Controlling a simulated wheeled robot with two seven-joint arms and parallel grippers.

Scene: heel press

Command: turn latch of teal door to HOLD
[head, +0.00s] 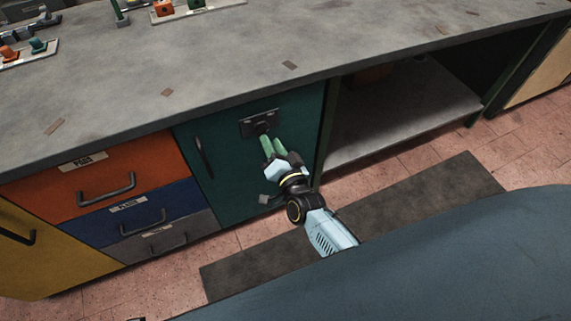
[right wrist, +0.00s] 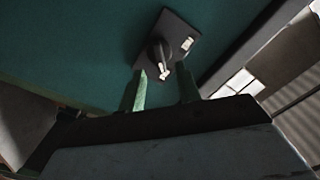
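The teal door (head: 225,165) is closed in the cabinet front, with a vertical dark handle (head: 204,158) on its left side. Its latch (head: 260,121) is a dark plate with a knob near the door's top right. In the right wrist view the latch knob (right wrist: 156,52) is dark, with a pale tip and a pale mark beside it; I cannot read the labels. My right gripper (head: 271,142) is just below the latch. Its two green fingers are apart in the right wrist view (right wrist: 163,76), with the knob beyond their tips and nothing between them. My left gripper is not in view.
Left of the door are orange (head: 120,178), blue and grey drawers with dark handles. Right of it is an open shelf bay (head: 400,110). The grey worktop (head: 230,70) overhangs the door. A dark mat (head: 430,205) lies on the tiled floor.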

